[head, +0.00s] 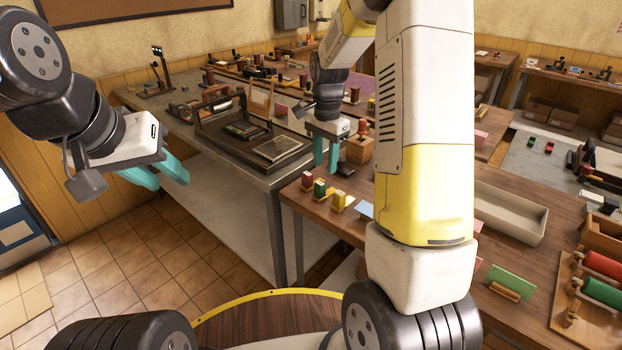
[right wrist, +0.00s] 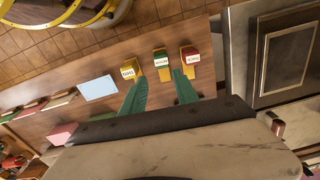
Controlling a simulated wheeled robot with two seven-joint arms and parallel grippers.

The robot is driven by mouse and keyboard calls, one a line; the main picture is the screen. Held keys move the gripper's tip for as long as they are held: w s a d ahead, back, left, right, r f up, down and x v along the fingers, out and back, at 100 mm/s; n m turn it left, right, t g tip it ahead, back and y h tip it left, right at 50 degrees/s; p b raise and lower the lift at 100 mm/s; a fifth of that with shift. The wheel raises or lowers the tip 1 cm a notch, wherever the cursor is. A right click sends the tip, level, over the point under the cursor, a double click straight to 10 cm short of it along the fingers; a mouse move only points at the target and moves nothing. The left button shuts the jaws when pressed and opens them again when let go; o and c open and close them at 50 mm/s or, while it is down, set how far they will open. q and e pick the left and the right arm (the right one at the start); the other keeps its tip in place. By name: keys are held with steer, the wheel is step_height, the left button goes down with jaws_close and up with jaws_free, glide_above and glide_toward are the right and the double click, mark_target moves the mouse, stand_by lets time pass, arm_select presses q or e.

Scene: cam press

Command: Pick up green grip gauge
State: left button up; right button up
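The green grip gauge (head: 319,188) stands on the near left part of the wooden table, between a red gauge (head: 307,180) and a yellow gauge (head: 339,200). In the right wrist view the green gauge (right wrist: 161,64) has a white label and lies beyond and between my right fingertips. The red gauge (right wrist: 190,57) is to its right and the yellow gauge (right wrist: 130,71) to its left. My right gripper (head: 326,165) is open, empty and pointing down near the gauges, apart from them. My left gripper (head: 171,183) is open and empty over the floor at the left.
A light blue sheet (head: 364,208) lies beside the yellow gauge. A wooden block (head: 359,150) stands near my right gripper. A grey bench with a dark tray (head: 290,152) is on the left. A beige bin (head: 508,215) and colored rollers (head: 603,290) are at the right.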

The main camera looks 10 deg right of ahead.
mark_target(321, 182)
steer(key=f, duration=0.5)
steer(key=a+f, duration=0.1)
steer(key=f, duration=0.2)
steer(key=shift+w+f, duration=0.1)
steer(key=shift+f, duration=0.15)
jaws_close()
